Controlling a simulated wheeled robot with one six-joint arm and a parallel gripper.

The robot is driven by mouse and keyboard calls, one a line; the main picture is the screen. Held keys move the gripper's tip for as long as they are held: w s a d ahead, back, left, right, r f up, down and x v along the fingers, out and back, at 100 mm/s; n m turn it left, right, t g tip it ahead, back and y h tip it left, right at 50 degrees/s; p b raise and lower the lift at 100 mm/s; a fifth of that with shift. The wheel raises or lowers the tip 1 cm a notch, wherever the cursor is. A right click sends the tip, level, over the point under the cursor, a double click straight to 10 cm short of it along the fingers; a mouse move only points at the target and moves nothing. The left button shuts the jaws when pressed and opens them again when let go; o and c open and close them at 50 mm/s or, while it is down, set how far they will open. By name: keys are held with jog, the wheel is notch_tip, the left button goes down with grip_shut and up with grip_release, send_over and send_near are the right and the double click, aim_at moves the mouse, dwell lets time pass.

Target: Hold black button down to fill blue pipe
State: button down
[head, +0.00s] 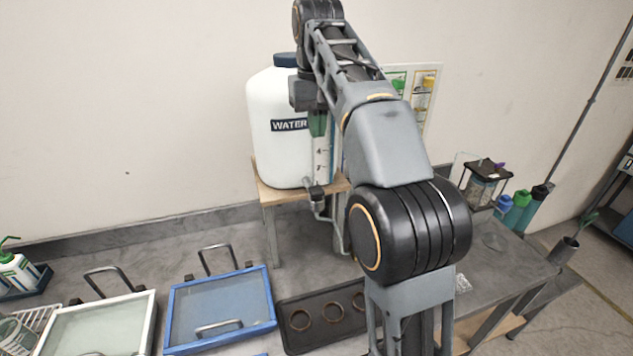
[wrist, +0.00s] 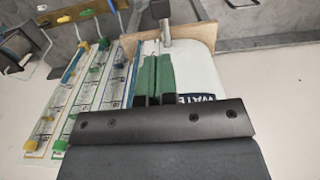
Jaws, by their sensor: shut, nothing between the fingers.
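A white water tank (head: 275,155) with a dark cap stands on a wooden stand; it also shows in the wrist view (wrist: 192,70). A scale strip (head: 321,160) runs down its front right, with a thin blue edge beside it. A tap (head: 317,194) with a dark part sits at the tank's foot. I cannot tell for sure whether that part is the black button. My gripper (head: 318,134) is shut and empty, its green fingers pointing down in front of the tank, above the tap. The fingers show together in the wrist view (wrist: 156,58). My arm hides part of the tank's right side.
A wooden stand (head: 268,193) holds the tank. Boards with coloured tubes (wrist: 85,85) are beside it. A blue-framed tray (head: 220,305), a white-framed tray (head: 100,325) and a dark tray with rings (head: 325,337) lie on the counter. Bottles (head: 517,208) stand at right.

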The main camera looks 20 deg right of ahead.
aim_at(318, 191)
notch_tip(318, 191, down, 13)
jog(key=shift+f+b, duration=0.1)
jog(key=shift+b, duration=0.8)
jog(key=shift+f+b, duration=0.6)
jog(key=shift+f, duration=0.35)
jog(key=shift+s+f, duration=0.15)
jog(key=shift+f, duration=0.25)
dwell(0.8)
notch_tip(318, 191, up, 16)
jog(key=p, duration=0.5)
jog(key=shift+f, duration=0.15)
dwell(0.9)
